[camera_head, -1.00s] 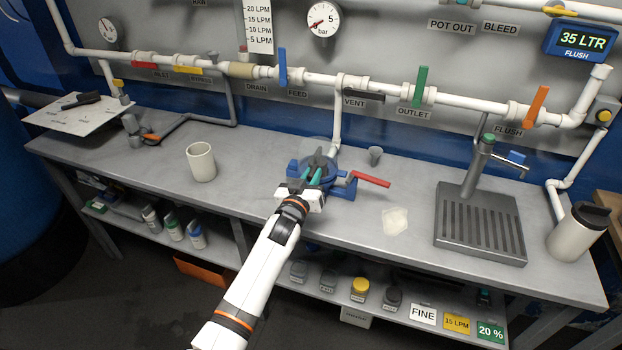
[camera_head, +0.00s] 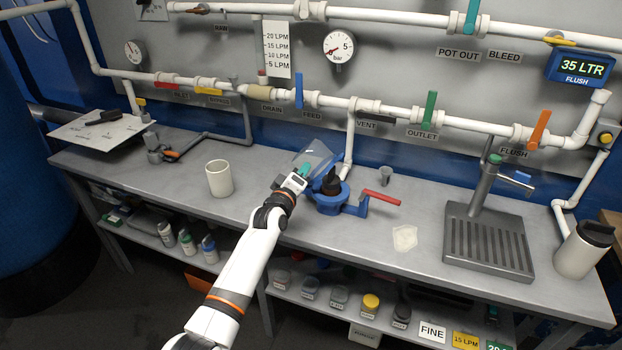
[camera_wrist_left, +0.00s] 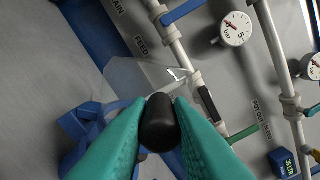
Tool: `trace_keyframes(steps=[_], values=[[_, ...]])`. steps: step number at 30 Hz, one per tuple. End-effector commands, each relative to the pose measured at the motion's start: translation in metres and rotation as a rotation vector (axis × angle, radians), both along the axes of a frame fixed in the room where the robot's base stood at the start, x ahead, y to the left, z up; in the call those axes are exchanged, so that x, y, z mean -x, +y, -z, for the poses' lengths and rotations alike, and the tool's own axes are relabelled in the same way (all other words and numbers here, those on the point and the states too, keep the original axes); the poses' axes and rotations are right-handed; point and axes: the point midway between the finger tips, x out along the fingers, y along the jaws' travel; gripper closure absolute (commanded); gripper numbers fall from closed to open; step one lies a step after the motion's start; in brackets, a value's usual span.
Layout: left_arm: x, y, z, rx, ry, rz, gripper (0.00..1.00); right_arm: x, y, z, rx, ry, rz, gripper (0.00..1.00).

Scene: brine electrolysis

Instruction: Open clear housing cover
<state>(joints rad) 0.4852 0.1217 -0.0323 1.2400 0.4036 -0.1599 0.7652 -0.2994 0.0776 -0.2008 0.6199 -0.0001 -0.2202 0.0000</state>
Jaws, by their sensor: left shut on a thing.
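The clear housing cover (camera_head: 316,158) stands tilted up at the back left of the blue housing (camera_head: 330,203) on the bench. The housing is uncovered on top and a dark pointed part (camera_head: 331,181) shows in it. My left gripper (camera_head: 303,171) is at the left of the housing. In the left wrist view its teal fingers (camera_wrist_left: 160,125) are shut on a black knob (camera_wrist_left: 160,122), with the see-through cover (camera_wrist_left: 140,76) behind it. The blue housing (camera_wrist_left: 85,140) shows at the lower left there. My right gripper is not in view.
A red-handled lever (camera_head: 381,197) sticks out right of the housing. A white cup (camera_head: 219,178) stands to the left, a small grey cup (camera_head: 385,176) behind right. A pale patch (camera_head: 404,238) lies right of the housing. A white pipe (camera_head: 349,145) drops close behind the cover.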

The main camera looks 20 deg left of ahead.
Motion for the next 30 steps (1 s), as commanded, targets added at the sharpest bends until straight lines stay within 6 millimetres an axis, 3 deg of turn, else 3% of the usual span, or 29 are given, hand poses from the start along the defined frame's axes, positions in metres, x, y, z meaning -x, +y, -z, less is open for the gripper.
trace_keyframes(steps=[15, 30], values=[[-0.002, 0.051, 0.002, 0.466, 0.012, -0.002, 1.00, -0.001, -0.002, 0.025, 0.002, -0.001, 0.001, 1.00], [-0.002, 0.074, 0.011, 0.698, 0.022, -0.003, 1.00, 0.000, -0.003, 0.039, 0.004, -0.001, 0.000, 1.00]])
